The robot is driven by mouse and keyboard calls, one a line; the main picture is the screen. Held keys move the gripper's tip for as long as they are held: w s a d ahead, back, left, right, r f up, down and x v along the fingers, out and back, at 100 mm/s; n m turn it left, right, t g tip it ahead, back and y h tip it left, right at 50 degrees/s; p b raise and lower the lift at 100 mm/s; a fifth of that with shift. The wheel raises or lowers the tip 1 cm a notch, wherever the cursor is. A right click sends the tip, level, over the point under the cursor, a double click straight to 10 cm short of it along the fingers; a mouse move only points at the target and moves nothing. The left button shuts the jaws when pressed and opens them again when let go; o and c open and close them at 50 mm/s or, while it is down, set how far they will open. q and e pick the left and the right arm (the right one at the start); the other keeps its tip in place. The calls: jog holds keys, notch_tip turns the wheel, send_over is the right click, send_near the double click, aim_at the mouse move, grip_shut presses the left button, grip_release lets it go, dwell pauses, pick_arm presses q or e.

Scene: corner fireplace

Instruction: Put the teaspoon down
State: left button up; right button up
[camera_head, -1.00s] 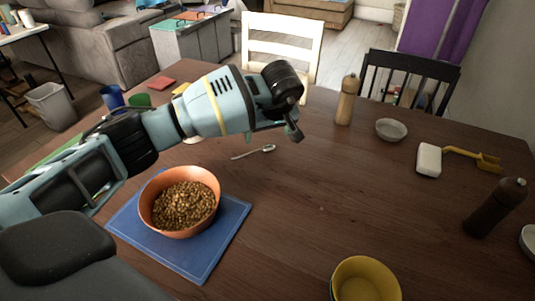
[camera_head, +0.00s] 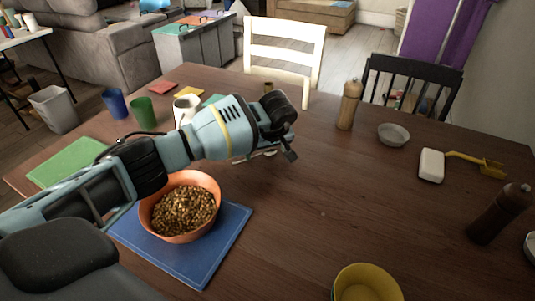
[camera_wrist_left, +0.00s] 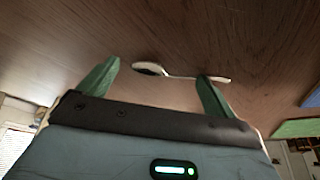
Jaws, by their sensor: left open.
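The teaspoon (camera_wrist_left: 182,75) lies on the brown wooden table (camera_head: 340,205). In the left wrist view it stretches across the space between the fingertips, its bowl nearer the left finger and its handle end by the right finger. In the head view my arm hides most of it; its bowl (camera_head: 270,153) shows just below the gripper. My left gripper (camera_wrist_left: 158,69) is open with green fingers apart, close over the teaspoon. I cannot tell whether a finger touches it. My right gripper is out of view.
An orange bowl of cereal (camera_head: 183,207) stands on a blue mat (camera_head: 215,258) below my left arm. A white mug (camera_head: 186,107), green cup (camera_head: 143,112) and blue cup (camera_head: 115,103) stand behind the arm. A yellow bowl (camera_head: 365,283) is at the front. The table's middle right is clear.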

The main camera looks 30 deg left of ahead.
aim_at(267, 155)
pick_arm(q)
jog(key=c, duration=1.1)
notch_tip(267, 155, up, 10)
jog(key=shift+r, duration=0.1)
